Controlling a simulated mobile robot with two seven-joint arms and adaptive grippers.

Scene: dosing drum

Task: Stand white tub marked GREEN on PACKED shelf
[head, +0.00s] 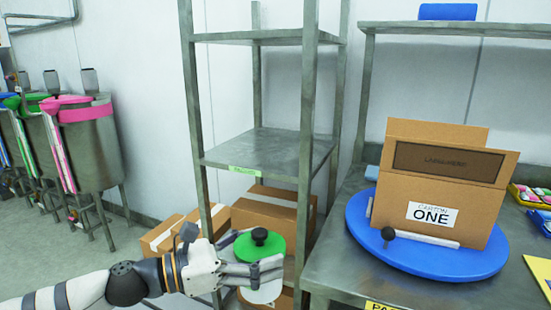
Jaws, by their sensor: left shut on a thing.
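My left gripper (280,268) is shut on a white tub (262,292) with a green lid (252,247) and a black knob on top. The tub looks roughly upright; the fingers hide much of its side, and I see no writing on it. It is in front of the grey metal rack, lower than the rack's middle shelf (270,150). That shelf is bare and has a small green label (245,170) on its front edge, too small to read surely. My right gripper is not in view.
Cardboard boxes (265,215) fill the rack's lower level. Rack posts (306,130) stand close to the gripper. At right, a metal table holds a blue turntable (430,262) with an open carton marked ONE (432,214). Steel drums (90,150) stand at left.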

